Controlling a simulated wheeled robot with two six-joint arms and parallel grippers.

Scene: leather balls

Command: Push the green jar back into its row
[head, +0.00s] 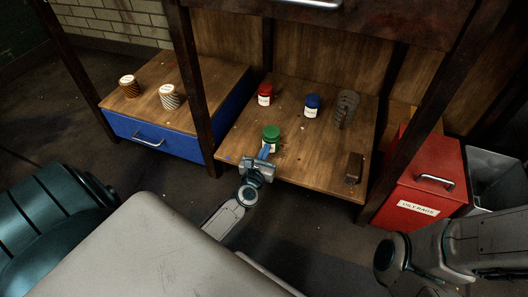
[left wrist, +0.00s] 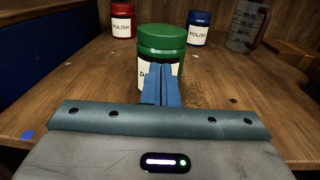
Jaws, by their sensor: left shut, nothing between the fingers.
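The green jar (head: 271,137) stands upright on the low wooden shelf (head: 300,165), nearer the front edge than the other jars. In the left wrist view the green jar (left wrist: 162,50) is straight ahead, its label partly hidden by my fingers. My left gripper (head: 264,152) is shut and empty, its blue fingertips (left wrist: 161,82) at the jar's front; I cannot tell whether they touch it. A red jar (head: 265,94) and a blue jar (head: 312,105) stand farther back, also in the left wrist view, red (left wrist: 123,20) at left and blue (left wrist: 198,27) at right. My right gripper is not in view.
A dark brown block-like item (head: 354,168) is at the shelf's front right. A dark post (head: 195,90) bounds the shelf at left. A red bin (head: 425,178) stands at right. Bare shelf lies behind the green jar.

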